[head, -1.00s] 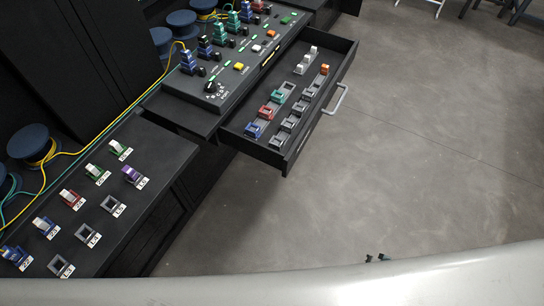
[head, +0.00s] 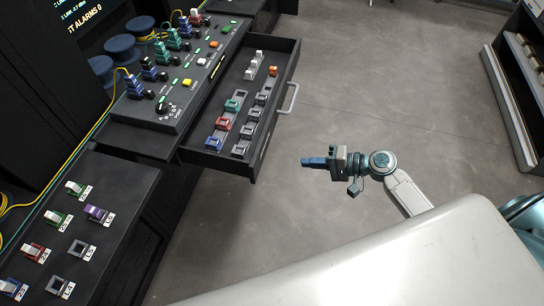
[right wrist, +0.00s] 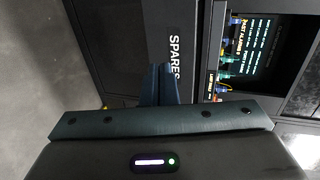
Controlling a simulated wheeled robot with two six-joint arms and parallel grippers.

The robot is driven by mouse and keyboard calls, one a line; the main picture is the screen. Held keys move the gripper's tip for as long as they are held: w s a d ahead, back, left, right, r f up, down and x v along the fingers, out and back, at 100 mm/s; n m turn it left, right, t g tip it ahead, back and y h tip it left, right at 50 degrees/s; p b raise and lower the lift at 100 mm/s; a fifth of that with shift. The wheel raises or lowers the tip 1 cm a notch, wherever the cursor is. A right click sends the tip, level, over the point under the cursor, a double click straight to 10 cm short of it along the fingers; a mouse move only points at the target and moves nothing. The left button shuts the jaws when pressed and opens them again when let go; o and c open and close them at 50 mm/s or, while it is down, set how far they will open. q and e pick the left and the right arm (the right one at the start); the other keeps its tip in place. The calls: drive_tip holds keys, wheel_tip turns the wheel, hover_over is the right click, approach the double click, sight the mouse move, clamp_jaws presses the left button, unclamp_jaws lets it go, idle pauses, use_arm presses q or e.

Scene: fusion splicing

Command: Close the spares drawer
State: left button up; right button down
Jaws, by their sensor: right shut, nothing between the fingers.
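The spares drawer (head: 263,150) stands pulled out below the control panel, with its light bar handle (head: 290,98) on its front. Colored and grey connector holders sit inside it. My right gripper (head: 305,161) is shut and empty, over open floor to the right of the drawer front and apart from it. In the right wrist view the shut fingers (right wrist: 160,84) point at a dark front lettered "SPARES" (right wrist: 174,57). My left gripper is in neither view.
The control panel (head: 160,115) with blue and green plugs stands left of the drawer. A black shelf (head: 125,215) with labeled holders is at lower left. Grey floor (head: 400,90) is open to the right. A rack (head: 520,80) stands at far right.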

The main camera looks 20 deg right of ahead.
sight(261, 158)
drive_tip(key=p+x, duration=0.1)
drive_tip(key=x, duration=0.3)
drive_tip(key=p+x, duration=0.2)
drive_tip(key=x, duration=0.1)
drive_tip(key=r+p+x, duration=0.1)
drive_tip(key=p+x, duration=0.1)
drive_tip(key=x, duration=0.2)
drive_tip(key=shift+w+a+f, duration=0.1)
drive_tip(key=shift+w+a, duration=0.2)
drive_tip(key=shift+a, duration=0.05)
